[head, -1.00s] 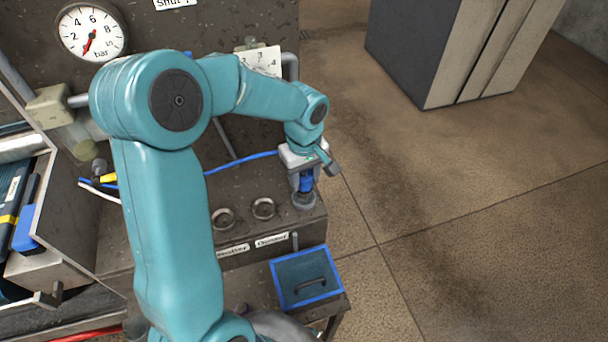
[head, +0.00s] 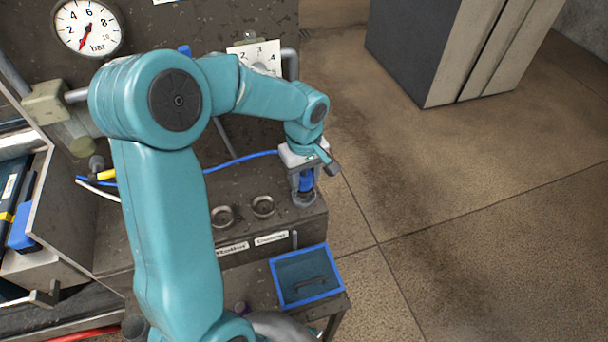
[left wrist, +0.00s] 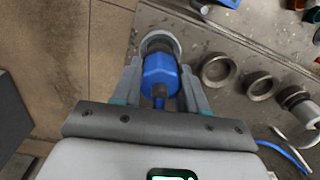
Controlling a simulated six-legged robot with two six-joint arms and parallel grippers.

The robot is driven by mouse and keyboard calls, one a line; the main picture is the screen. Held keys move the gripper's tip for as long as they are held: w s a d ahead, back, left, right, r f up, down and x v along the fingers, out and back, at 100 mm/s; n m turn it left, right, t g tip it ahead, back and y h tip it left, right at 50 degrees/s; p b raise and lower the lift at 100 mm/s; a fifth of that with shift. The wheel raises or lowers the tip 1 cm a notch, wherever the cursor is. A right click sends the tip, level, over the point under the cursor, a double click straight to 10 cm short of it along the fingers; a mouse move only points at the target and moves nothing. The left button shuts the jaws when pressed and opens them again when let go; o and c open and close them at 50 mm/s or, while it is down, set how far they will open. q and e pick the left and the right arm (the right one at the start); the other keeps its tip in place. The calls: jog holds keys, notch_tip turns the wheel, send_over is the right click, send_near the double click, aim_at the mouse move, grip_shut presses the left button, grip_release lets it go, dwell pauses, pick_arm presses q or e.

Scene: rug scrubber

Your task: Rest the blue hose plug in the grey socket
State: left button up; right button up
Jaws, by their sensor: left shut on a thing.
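The blue hose plug (left wrist: 160,76) is held between the two fingers of my left gripper (head: 303,187). The same gripper (left wrist: 160,88) shows shut on it in the left wrist view. The plug also shows upright between the fingers in the head view (head: 306,180). The grey socket (head: 304,199) is a round ring at the right end of the bench block, directly under the plug. In the left wrist view, the plug's front end lies within the socket ring (left wrist: 160,36); how deep it sits is hidden. My right gripper is not in view.
Two empty metal rings (head: 262,206) lie left of the socket, above printed labels. A blue hose (head: 240,160) runs behind them. A blue-rimmed tray (head: 328,292) stands in front. A pressure gauge (head: 88,27) is on the back panel.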

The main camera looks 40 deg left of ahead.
pick_arm(q)
jog(key=shift+f+b, duration=0.95)
jog(key=shift+f, duration=0.15)
jog(key=o, duration=1.2)
jog(key=shift+o, duration=0.2)
jog(key=shift+r, duration=0.1)
notch_tip(320, 180, up, 16)
jog(key=p, duration=0.1)
jog(key=shift+p, duration=0.3)
jog(key=shift+s+d, duration=0.1)
jog(key=shift+s, duration=0.05)
